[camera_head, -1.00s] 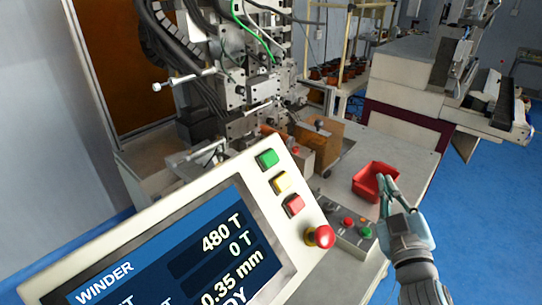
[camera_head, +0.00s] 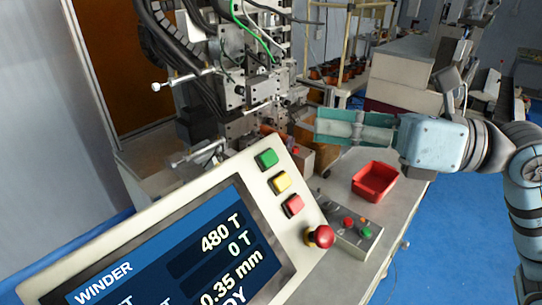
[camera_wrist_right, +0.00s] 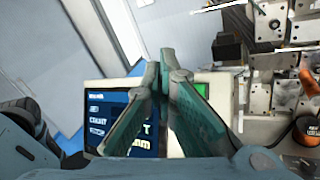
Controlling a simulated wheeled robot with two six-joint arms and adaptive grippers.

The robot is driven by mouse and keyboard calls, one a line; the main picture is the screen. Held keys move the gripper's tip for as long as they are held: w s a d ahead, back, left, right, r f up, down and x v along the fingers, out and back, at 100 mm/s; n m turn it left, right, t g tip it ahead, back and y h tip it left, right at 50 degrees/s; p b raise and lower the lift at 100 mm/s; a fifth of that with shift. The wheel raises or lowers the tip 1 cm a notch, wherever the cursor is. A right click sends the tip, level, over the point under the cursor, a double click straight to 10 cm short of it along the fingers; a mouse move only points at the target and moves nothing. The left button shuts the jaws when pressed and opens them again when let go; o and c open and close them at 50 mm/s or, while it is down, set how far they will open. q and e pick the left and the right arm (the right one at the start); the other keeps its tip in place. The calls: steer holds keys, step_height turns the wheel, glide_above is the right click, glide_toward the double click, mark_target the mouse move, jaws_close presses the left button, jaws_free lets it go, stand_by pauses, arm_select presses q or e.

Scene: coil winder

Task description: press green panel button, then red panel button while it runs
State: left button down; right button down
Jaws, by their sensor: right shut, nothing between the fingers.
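The winder panel (camera_head: 180,245) stands tilted in the head view, its screen reading 480 T, 0 T and 0.35 mm. The green panel button (camera_head: 266,158) is at the top of its button column, with a yellow button (camera_head: 281,182) below it and the red panel button (camera_head: 293,205) under that. My right gripper (camera_head: 318,127) is shut and empty, pointing left, up and right of the green button in the picture and apart from it. In the right wrist view the green button (camera_wrist_right: 202,90) shows just right of the fingers, which partly cover the panel. My left gripper is out of view.
A red mushroom knob (camera_head: 320,236) sits at the panel's lower right corner. Beside it is a control box (camera_head: 345,240) with small red and green buttons. A red bin (camera_head: 375,182) stands on the table. The winder machine (camera_head: 240,90) rises behind the panel.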

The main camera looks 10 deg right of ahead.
mark_target(269, 159)
steer(key=shift+a, duration=0.1)
steer(key=shift+w+a+f, duration=0.7)
steer(key=shift+w+f, duration=0.15)
steer(key=shift+f, duration=0.1)
steer(key=shift+w+a+f, duration=0.7)
steer(key=shift+w+f, duration=0.15)
steer(key=shift+f, duration=0.15)
steer(key=shift+w+a+f, duration=0.7)
steer(key=shift+w+f, duration=0.15)
steer(key=shift+f, duration=0.1)
steer(key=shift+w+a+f, duration=0.25)
